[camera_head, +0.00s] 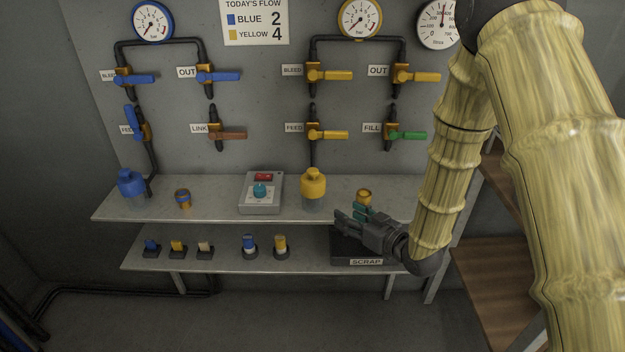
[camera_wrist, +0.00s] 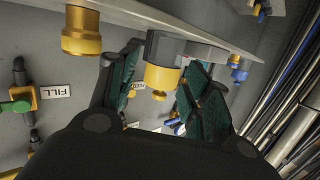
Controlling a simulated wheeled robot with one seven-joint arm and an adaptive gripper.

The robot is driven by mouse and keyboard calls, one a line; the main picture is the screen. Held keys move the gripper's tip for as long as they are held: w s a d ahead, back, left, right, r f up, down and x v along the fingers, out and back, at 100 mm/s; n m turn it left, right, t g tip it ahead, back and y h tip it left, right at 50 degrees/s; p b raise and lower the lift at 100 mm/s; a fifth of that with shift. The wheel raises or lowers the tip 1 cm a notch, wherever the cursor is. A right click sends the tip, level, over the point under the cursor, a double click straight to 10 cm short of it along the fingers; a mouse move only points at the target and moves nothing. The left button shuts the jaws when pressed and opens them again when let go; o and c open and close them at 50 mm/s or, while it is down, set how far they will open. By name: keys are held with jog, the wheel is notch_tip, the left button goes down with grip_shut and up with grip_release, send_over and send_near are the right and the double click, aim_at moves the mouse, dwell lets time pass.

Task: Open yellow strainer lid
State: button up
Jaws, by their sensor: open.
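The yellow strainer lid (camera_head: 313,181) is a rounded cap with a small knob on top. It sits upright on a clear body on the upper shelf. In the wrist view the lid (camera_wrist: 162,80) appears upside down, in the gap between my fingers and beyond them. My gripper (camera_head: 349,214) is open and empty, to the right of the strainer, with its fingers pointing left towards it. In the wrist view my gripper's two green-padded fingers (camera_wrist: 165,88) are spread apart. I see no contact with the lid.
A small yellow-banded brass pot (camera_head: 364,195) stands close behind my gripper. A grey button box (camera_head: 260,193) stands left of the strainer, and a blue strainer (camera_head: 131,183) farther left. The SCRAP bin (camera_head: 366,262) is below. Yellow-handled valves (camera_head: 329,134) are on the wall.

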aim_at(315, 171)
notch_tip(315, 171, up, 8)
jog(key=w+a+n+y, duration=0.2)
jog(key=w+a+y, duration=0.1)
jog(key=x, duration=1)
jog(key=shift+r, duration=0.1)
grip_shut()
